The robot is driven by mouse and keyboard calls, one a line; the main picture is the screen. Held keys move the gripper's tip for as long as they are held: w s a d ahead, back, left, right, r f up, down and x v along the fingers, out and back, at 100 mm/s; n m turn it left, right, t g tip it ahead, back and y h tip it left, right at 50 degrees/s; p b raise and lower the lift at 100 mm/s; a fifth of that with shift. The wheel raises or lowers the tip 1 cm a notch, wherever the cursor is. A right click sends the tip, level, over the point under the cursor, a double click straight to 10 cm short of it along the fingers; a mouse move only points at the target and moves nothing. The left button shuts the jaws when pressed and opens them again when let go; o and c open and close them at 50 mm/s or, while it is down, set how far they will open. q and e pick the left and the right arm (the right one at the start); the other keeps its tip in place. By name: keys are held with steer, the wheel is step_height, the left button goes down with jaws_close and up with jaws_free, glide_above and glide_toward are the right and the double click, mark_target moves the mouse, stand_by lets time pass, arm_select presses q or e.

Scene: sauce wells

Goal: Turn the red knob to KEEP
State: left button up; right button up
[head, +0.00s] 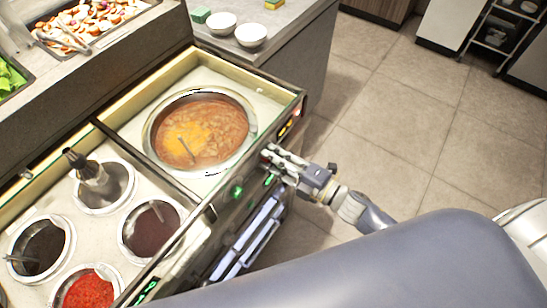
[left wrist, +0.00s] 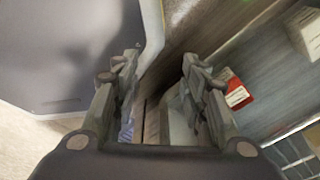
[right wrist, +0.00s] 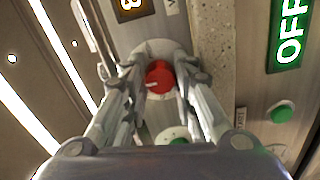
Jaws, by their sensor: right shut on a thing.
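The red knob (right wrist: 159,78) is on the metal front panel of the sauce-well counter and sits between the fingertips of my right gripper (right wrist: 160,80). My right gripper is shut on it. In the head view my right gripper (head: 270,155) reaches the panel beside the large soup well; the knob is hidden there. A small white mark shows near the knob's lower left edge. No KEEP label can be read, so I cannot tell the knob's setting. My left gripper (left wrist: 157,75) is open and empty, away from the panel; it is not seen in the head view.
A lit green OFF sign (right wrist: 290,35) and green knobs (right wrist: 282,112) are on the same panel. An orange display (right wrist: 132,8) is partly cut off. The large soup well (head: 203,132) and several smaller sauce wells are set in the counter. Floor (head: 410,120) is clear at right.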

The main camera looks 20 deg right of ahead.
steer(key=o, duration=1.1)
steer(key=shift+c, duration=0.2)
steer(key=v, duration=0.8)
